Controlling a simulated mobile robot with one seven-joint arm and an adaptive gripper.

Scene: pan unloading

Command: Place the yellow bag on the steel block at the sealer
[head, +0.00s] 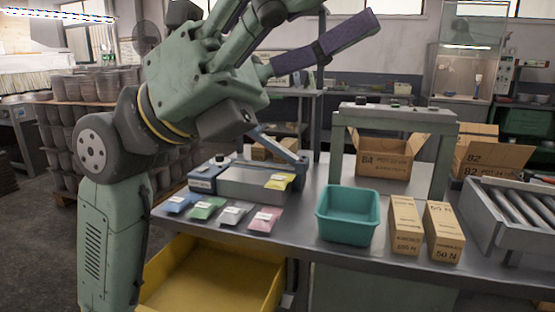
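The yellow bag (278,182) with a pale label lies flat, apparently on the right end of the steel block (240,186). The block sits on the bench at the sealer, beside its blue-grey base (205,180). The sealer's long lever (273,146) is raised over the block, slanting up to the left from its hinge at the right. My green arm crosses the left and top of the view, and its upper links leave the top edge.
Blue (177,203), green (204,208), grey (234,214) and pink (263,220) bags lie along the bench front. A teal bin (347,232), two upright cartons (405,229) and a roller conveyor (513,212) stand to the right. A yellow crate (185,297) is below the bench.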

